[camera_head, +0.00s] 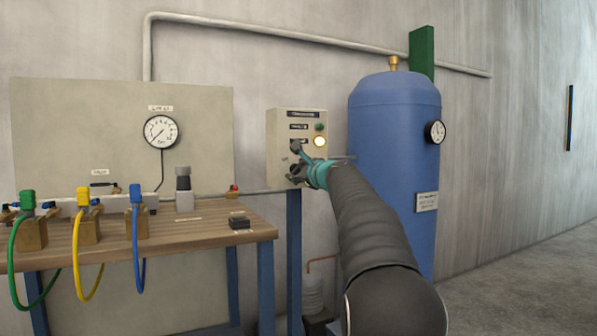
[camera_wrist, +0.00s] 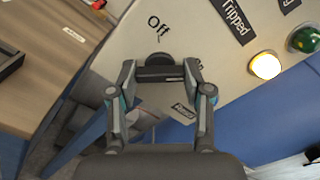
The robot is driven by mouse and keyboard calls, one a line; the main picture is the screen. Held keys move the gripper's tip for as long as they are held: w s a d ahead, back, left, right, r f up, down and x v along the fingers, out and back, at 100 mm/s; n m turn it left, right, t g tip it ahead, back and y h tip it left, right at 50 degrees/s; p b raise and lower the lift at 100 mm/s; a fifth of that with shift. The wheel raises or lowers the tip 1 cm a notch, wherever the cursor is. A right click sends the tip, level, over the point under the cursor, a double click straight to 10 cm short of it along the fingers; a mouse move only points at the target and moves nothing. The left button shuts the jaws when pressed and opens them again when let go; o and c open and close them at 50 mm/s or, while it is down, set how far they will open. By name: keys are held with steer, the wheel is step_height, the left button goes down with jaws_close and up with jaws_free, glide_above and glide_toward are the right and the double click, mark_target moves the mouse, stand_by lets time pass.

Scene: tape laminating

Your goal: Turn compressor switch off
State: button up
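The compressor switch (camera_wrist: 159,62) is a dark knob on a pale control panel, below the word "Off" in the wrist view. My gripper (camera_wrist: 160,76) has one fingertip on each side of the knob's dark handle, and I see no clear gap between them. It looks shut on the handle. The yellow lamp (camera_head: 320,141) is lit. The green lamp (camera_head: 319,127) above it looks dark.
A blue tank (camera_head: 393,130) with a gauge (camera_head: 435,131) stands right of the box. The box sits on a blue post (camera_head: 294,250). A wooden bench (camera_head: 190,235) on the left carries hoses and fittings, close to the post.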

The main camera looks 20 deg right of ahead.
steer(key=c, duration=0.3)
steer(key=n+b, duration=0.2)
steer(key=n, duration=0.2)
steer(key=shift+f+n+b, duration=0.15)
steer(key=shift+n+b, duration=0.15)
steer(key=shift+n, duration=0.1)
steer(key=n+b, duration=0.1)
steer(key=n, duration=0.2)
steer(key=shift+n+b, duration=0.3)
steer(key=shift+b, duration=0.05)
steer(key=n+b, duration=0.1)
steer(key=n, duration=0.3)
steer(key=shift+n+b, duration=0.3)
steer(key=shift+b, duration=0.05)
steer(key=shift+n+b, duration=0.75)
steer(key=shift+n, duration=1.75)
